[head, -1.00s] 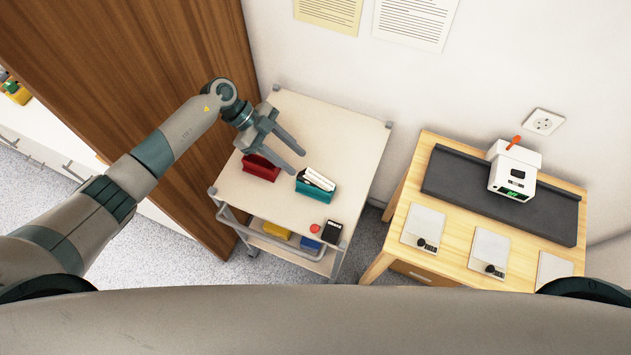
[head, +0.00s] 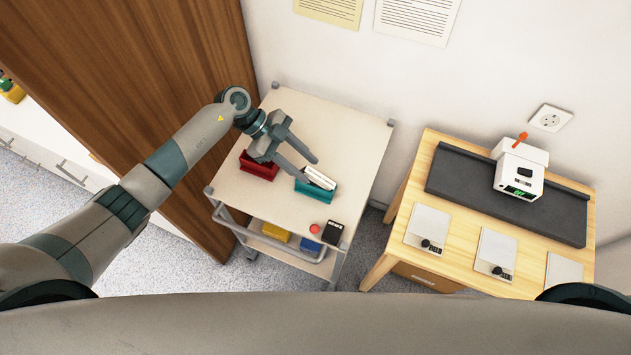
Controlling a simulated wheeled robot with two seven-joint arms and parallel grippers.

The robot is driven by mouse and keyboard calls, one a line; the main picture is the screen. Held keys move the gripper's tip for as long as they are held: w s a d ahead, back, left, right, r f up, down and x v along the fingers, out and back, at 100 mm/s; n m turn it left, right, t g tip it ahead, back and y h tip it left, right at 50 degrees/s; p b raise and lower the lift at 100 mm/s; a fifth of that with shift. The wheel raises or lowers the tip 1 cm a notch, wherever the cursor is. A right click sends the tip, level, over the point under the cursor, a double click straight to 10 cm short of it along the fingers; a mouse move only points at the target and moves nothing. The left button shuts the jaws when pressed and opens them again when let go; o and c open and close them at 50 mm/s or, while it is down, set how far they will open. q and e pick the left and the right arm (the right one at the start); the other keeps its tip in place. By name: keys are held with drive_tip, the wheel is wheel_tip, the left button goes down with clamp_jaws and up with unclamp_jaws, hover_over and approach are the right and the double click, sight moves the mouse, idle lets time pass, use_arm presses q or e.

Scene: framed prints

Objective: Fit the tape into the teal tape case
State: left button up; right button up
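The teal tape case (head: 315,194) stands on the top of a pale cart, right of the middle. A white piece with dark markings (head: 321,178), which looks like the tape, stands up out of the case's opening; I cannot tell how deep it sits. My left gripper (head: 304,167) is open, its two fingers pointing down and right, just up and left of the white piece. Nothing shows between the fingers, and I cannot tell whether one touches the piece. My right gripper is out of view.
A red case (head: 258,167) stands left of the teal one, close under my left gripper. A black box (head: 333,232) and a red round knob (head: 314,229) are at the cart's front corner. The cart top (head: 350,140) is clear behind. A wooden table (head: 454,252) stands to the right.

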use_arm(q)
drive_tip(key=shift+b+x, duration=0.35)
drive_tip(key=shift+x, duration=0.75)
clamp_jaws()
